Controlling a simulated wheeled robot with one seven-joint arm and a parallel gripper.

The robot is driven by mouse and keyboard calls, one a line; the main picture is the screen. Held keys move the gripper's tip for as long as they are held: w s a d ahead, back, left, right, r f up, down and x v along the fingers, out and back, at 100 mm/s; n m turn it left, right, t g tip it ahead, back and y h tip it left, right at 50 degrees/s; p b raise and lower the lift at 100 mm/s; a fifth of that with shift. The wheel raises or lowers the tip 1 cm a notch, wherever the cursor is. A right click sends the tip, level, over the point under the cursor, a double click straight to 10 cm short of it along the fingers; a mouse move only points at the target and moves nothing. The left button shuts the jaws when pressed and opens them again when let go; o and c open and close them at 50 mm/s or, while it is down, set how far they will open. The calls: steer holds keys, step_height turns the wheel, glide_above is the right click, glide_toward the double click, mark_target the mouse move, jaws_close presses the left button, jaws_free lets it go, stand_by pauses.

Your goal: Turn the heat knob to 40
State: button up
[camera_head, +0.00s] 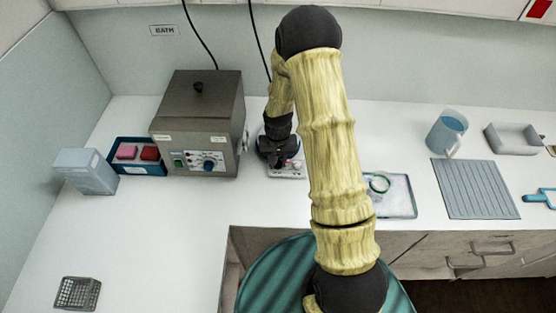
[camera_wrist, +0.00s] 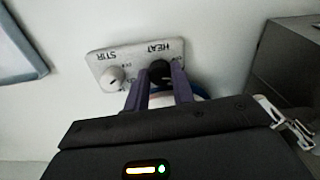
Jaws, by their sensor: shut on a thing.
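The hotplate stirrer's control panel (camera_wrist: 132,52) is white, with STIR and HEAT printed on it; it shows upside down in the wrist view. The black heat knob (camera_wrist: 159,71) is under the HEAT label. My gripper (camera_wrist: 160,82) has its two purple-grey fingers on either side of this knob and is shut on it. The white stir knob (camera_wrist: 111,77) is beside it, free of the fingers. The knob's pointer and scale numbers are too hidden and small to read. In the head view, the stirrer (camera_head: 288,171) is mostly covered by my gripper (camera_head: 279,158).
A grey bath unit (camera_head: 198,112) stands just left of the stirrer. A blue tray (camera_head: 139,168) and a clear box (camera_head: 86,172) are farther left. A white tray with a green ring (camera_head: 405,203), a ribbed mat (camera_head: 475,202) and a jug (camera_head: 446,133) are to the right. The front left counter is largely clear.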

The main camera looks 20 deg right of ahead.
mark_target(278, 162)
steer(key=shift+w+r, duration=0.1)
steer(key=o, duration=0.7)
step_height(278, 162, up, 17)
steer(key=b, duration=0.3)
steer(key=shift+r, duration=0.2)
steer(key=s+n+t, duration=0.2)
steer(key=s, duration=1.3)
steer(key=shift+s+a+n+t, duration=0.25)
steer(key=shift+s+n+t, duration=0.05)
